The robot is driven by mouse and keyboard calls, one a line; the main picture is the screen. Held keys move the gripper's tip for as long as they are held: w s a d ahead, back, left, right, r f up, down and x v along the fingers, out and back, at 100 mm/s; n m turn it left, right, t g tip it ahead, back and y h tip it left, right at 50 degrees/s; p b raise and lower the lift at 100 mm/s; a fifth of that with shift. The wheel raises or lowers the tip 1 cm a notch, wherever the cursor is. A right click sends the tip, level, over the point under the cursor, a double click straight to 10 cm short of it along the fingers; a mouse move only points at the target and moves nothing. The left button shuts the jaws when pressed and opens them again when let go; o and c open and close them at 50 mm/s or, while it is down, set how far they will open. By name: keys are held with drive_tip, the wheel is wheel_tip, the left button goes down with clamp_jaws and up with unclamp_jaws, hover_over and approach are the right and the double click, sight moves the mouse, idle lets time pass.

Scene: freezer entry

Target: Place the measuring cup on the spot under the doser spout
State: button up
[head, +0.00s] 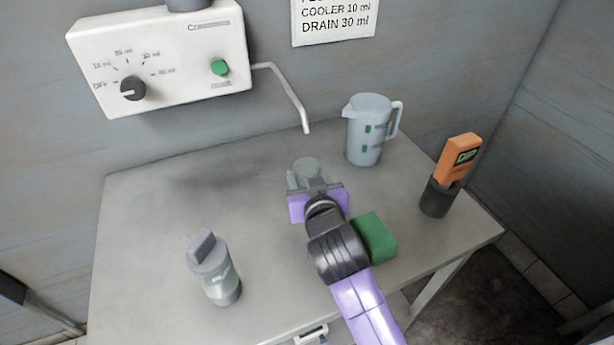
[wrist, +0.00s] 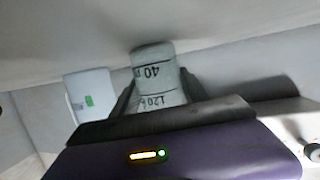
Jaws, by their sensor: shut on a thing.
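My gripper (head: 306,183) is shut on the measuring cup (head: 307,166), a small pale grey cup. In the wrist view the cup (wrist: 155,73) sits between both fingers, with 40 and 120 marks that look upside down. The white doser (head: 160,62) is on the back wall, with a black dial (head: 132,88) and a green button (head: 219,67). Its thin spout (head: 292,92) bends down to a tip just above the cup in the head picture. I cannot tell whether the cup touches the table. No marked spot shows under the spout.
A pale jug (head: 369,130) stands close, right of the spout. A green sponge (head: 375,237) lies beside my wrist. An orange DIP tester (head: 459,160) stands in a black holder (head: 437,197) at right. A grey-lidded bottle (head: 215,270) stands front left. The table's (head: 150,210) left middle is clear.

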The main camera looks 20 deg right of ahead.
drive_tip(key=shift+f, duration=0.1)
drive_tip(key=o, duration=1.3)
drive_tip(key=shift+s, duration=0.1)
drive_tip(key=v, duration=1.2)
drive_tip(key=shift+b, duration=0.3)
